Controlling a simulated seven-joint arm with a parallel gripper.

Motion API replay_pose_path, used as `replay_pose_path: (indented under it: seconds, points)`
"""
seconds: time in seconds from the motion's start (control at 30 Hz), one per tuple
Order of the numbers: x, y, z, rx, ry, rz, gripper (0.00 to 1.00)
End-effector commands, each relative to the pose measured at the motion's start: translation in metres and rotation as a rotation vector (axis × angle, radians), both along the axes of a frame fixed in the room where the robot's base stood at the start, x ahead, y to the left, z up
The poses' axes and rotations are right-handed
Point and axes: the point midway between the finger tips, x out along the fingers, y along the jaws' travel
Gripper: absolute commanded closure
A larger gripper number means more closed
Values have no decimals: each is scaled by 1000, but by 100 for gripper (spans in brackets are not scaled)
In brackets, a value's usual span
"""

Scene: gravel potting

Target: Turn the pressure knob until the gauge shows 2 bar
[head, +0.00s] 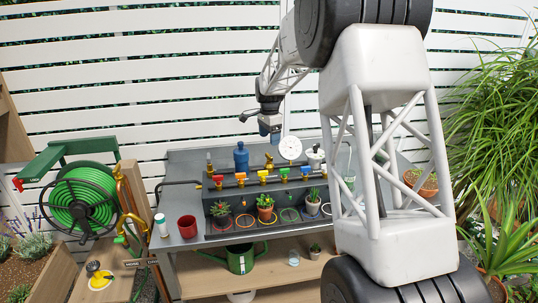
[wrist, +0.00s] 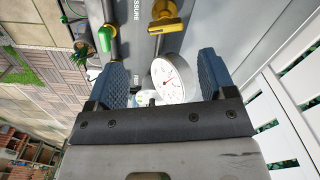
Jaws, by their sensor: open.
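The round white gauge (head: 290,148) stands at the back of the grey bench. Its dial (wrist: 172,82) shows between my gripper's fingers in the wrist view, with a red needle; the scale is too small to read. My gripper (head: 270,136) is open and empty, above the back of the bench, a little left of the gauge in the head view. Its two blue fingers (wrist: 161,60) are spread apart in the wrist view. A yellow handle (wrist: 167,24) sits on a pipe near lettering reading "PRESSURE". I cannot tell which part is the pressure knob.
Coloured valves line a pipe, including a yellow one (head: 262,175). A blue bottle (head: 241,157) and a white-topped item (head: 315,155) flank the gauge area. Potted plants (head: 265,207) stand in front. A red cup (head: 187,227) is at left. A white slatted fence (head: 150,75) is behind.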

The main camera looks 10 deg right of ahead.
Motion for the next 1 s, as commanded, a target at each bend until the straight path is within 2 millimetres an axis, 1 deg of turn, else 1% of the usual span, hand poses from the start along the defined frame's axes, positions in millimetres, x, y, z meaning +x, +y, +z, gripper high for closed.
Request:
replay_pose_path:
  seconds: [0.03, 0.17, 0.47, 0.63, 0.77, 1.0]
  points:
    - [4, 0, -2, 0, 1, -7, 23]
    - [8, 0, -5, 0, 2, -16, 23]
    - [8, 0, -5, 0, 2, -17, 23]
    - [8, 0, -9, 0, 2, -17, 23]
    - [8, 0, -17, 0, 2, -17, 23]
    - [8, 0, -43, 0, 4, -16, 23]
